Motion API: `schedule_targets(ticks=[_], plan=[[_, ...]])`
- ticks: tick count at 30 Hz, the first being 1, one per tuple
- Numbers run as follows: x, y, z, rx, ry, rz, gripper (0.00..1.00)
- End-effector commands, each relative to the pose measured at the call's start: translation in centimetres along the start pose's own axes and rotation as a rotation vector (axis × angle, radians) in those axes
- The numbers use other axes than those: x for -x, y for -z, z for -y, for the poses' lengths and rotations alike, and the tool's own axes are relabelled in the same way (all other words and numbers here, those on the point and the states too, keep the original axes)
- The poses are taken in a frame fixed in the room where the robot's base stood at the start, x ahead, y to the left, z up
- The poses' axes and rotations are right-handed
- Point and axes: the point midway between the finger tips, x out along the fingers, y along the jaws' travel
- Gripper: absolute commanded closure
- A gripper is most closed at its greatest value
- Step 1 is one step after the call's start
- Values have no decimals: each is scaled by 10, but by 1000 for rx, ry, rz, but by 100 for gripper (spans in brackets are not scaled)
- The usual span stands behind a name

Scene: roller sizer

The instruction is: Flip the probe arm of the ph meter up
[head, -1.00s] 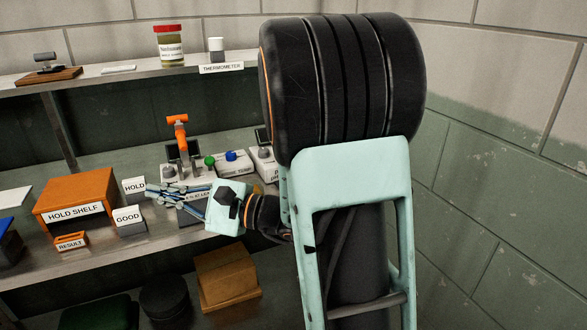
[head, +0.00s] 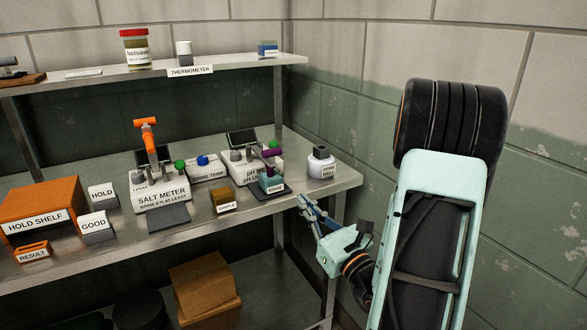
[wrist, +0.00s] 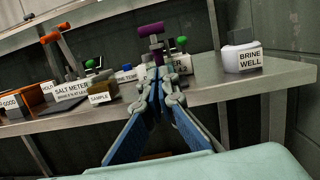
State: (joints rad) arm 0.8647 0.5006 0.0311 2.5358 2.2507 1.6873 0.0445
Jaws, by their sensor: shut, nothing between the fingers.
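The pH meter (head: 240,172) is a white box with a dark screen on the bench, its label partly covered. In the wrist view the purple arm (wrist: 150,30) shows as a T-shaped bar just beyond my fingertips. My gripper (head: 302,201) is shut and empty at the bench's front edge, right of and nearer than the teal container. In the wrist view my fingers (wrist: 160,82) hide much of the meter.
The salt meter (head: 160,194) with its raised orange arm (head: 146,132) stands left. A brown sample block (head: 224,200) is in front. The white brine well (head: 320,165) stands right, near the bench end. A shelf (head: 220,69) runs above.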

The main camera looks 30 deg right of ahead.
Motion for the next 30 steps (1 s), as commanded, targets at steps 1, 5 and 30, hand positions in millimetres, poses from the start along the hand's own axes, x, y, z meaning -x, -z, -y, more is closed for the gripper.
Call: schedule_targets(ticks=[1,5,30], plan=[[3,2,5,-12,15,0,100],[6,2,9,-25,30,2,100],[-81,2,11,-22,26,5,100]])
